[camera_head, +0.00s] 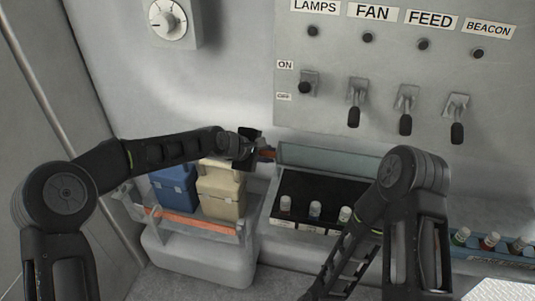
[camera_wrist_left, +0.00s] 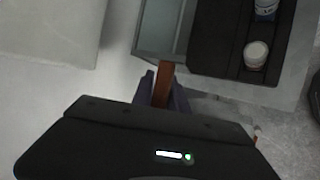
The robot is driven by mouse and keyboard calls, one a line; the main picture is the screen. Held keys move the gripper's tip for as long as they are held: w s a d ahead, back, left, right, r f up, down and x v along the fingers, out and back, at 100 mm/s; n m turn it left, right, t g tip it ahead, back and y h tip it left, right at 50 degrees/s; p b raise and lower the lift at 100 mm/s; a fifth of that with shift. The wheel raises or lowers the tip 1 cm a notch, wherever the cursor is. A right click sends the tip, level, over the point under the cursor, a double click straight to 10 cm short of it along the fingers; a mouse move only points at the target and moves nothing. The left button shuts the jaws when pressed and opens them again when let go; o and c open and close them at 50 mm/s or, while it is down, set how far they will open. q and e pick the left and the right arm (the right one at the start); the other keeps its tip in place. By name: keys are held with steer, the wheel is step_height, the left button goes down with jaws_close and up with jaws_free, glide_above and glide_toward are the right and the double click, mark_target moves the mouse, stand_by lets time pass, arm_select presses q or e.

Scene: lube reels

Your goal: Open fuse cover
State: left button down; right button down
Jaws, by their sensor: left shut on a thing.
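The fuse cover (camera_head: 335,161) is a grey-teal lid standing raised along the back of the fuse box. The box's black inside (camera_head: 300,189) is exposed, with several white-capped fuses standing in its front row. My left gripper (camera_head: 262,153) is at the cover's left end, shut on its orange-brown handle (camera_head: 269,154). The left wrist view shows the handle (camera_wrist_left: 165,76) between the two fingers, beside the cover (camera_wrist_left: 158,32). My right arm crosses in front of the box's right part and hides it. The right gripper cannot be made out.
A grey bin (camera_head: 200,252) with an orange-red bar holds a blue container (camera_head: 175,190) and a beige container (camera_head: 221,190), left of the box. A switch panel (camera_head: 400,75) with several levers is on the wall above. Coloured-cap bottles (camera_head: 490,240) stand at right.

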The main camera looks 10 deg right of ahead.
arm_select(q)
steer(key=shift+s+a+f, duration=0.15)
steer(key=shift+f, duration=0.35)
steer(key=c, duration=1.7)
jaws_free()
steer(key=o, duration=0.3)
steer(key=shift+w, duration=0.2)
steer(key=shift+r, duration=0.2)
steer(key=shift+r, duration=0.15)
steer(key=shift+s+a+r, duration=0.15)
steer(key=shift+a+r, duration=0.05)
steer(key=b+v, duration=0.2)
steer(key=v, duration=0.4)
steer(key=shift+s+a+r, duration=0.2)
steer(key=shift+s+r, duration=0.05)
steer(key=shift+s, duration=0.05)
